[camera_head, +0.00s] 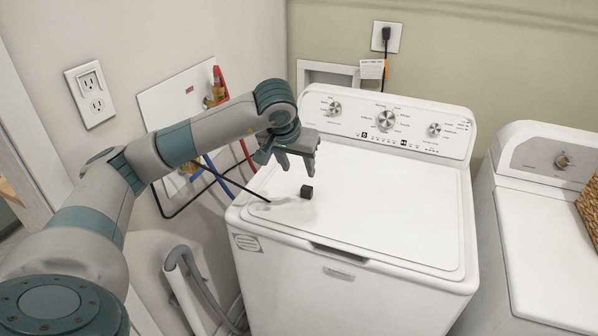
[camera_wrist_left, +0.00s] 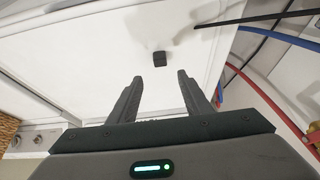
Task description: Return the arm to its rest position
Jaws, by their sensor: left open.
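My left arm reaches in from the left in the head view. My left gripper (camera_head: 298,163) is over the left part of the white washer's closed lid (camera_head: 375,205). Its two fingers are apart with nothing between them, as the left wrist view (camera_wrist_left: 160,82) also shows. A small black cube (camera_head: 306,191) sits on the lid just below the fingers, apart from them. The cube also shows in the left wrist view (camera_wrist_left: 159,58), beyond the fingertips. My right gripper is not in view.
A second white machine (camera_head: 550,245) stands at the right with a woven basket (camera_head: 590,215) on it. Red and blue hoses (camera_head: 217,92) and a wall box are behind my arm. An outlet (camera_head: 90,93) is on the left wall. A grey drain hose (camera_head: 190,285) hangs beside the washer.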

